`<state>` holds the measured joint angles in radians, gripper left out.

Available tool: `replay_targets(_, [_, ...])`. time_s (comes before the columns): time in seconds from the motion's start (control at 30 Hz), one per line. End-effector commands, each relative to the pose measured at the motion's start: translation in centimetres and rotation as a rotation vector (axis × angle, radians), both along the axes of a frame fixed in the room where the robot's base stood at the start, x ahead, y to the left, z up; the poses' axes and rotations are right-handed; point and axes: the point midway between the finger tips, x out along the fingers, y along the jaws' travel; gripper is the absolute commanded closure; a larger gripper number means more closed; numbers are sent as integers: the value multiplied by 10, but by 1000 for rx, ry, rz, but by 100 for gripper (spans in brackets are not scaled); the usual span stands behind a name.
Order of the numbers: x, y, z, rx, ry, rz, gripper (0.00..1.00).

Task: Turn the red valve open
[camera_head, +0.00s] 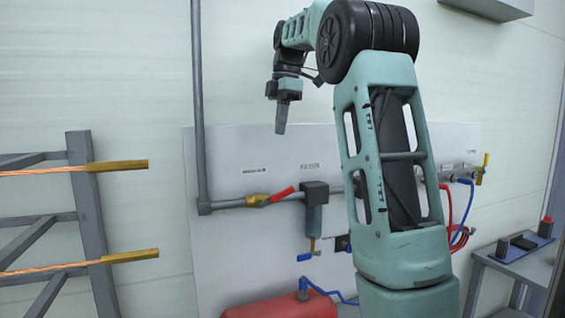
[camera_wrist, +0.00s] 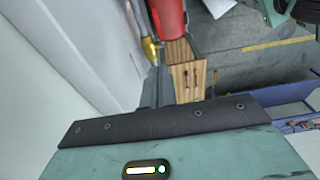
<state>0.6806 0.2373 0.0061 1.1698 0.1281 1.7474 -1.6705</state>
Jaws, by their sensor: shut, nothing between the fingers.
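The red valve is a brass body (camera_head: 257,200) with a red lever handle (camera_head: 282,194), set in a grey horizontal pipe on the wall panel. The lever slants up to the right from the brass body, at an angle to the pipe. My gripper (camera_head: 281,130) hangs above the lever, pointing down, apart from it by a clear gap in the picture. Its fingers are shut and empty; they also show in the wrist view (camera_wrist: 157,76).
A grey filter unit (camera_head: 314,205) stands right of the valve. A red tank (camera_head: 282,307) sits below. A grey rack (camera_head: 88,205) with brass-tipped copper rods is at left. A control table (camera_head: 520,262) stands at right. My arm hides part of the panel.

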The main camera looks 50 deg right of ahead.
Motion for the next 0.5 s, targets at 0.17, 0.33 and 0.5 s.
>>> replay_targets(0.17, [1,2,-17,-3,5,8,100])
replay_targets(0.33, [2,6,-48,0,6,7,100])
replay_targets(0.5, [5,10,-82,2,6,6,100])
